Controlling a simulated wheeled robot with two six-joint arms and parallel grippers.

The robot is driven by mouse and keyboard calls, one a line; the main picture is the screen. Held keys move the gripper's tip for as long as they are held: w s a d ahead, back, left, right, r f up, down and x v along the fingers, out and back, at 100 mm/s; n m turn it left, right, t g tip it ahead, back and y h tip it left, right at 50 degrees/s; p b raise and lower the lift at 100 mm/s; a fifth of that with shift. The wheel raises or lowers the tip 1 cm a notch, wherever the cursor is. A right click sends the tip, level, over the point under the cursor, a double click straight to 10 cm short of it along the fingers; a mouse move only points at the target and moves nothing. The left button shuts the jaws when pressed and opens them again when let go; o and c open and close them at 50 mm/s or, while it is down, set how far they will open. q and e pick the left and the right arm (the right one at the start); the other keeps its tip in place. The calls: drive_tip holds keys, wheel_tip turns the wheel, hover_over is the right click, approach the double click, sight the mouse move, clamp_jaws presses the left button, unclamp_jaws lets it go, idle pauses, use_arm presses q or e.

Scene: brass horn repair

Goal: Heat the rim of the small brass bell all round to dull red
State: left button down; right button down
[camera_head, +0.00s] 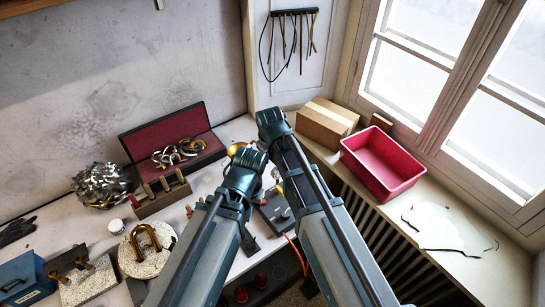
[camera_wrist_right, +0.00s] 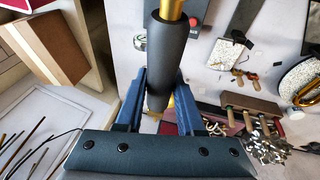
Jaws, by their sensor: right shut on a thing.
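My right gripper (camera_head: 272,122) is the upper one in the head view. In the right wrist view its blue fingers (camera_wrist_right: 161,105) are shut on a dark cylindrical handle (camera_wrist_right: 160,55) with a brass-coloured tube (camera_wrist_right: 171,9) at one end. My left gripper (camera_head: 245,165) is just below it in the head view; its fingers are hidden, so I cannot tell its state. A small yellow brassy piece (camera_head: 235,150) shows beside the grippers, possibly the small brass bell, mostly hidden. I see no clear bell rim, red glow or flame.
On the bench are a red-lined case (camera_head: 145,139) with brass parts, a wooden rack (camera_head: 160,203), a shiny metal tangle (camera_head: 100,184) and a round speckled board (camera_head: 133,264) with a brass U-tube. A cardboard box (camera_head: 327,121) and red bin (camera_head: 368,154) stand by the window.

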drive_tip(key=a+b+x, duration=0.1)
drive_tip(key=b+x, duration=0.5)
drive_tip(key=x, duration=0.1)
drive_tip(key=shift+s+a+f, duration=0.15)
drive_tip(key=shift+s+f, duration=0.1)
drive_tip(key=shift+f, duration=0.15)
idle(6.9)
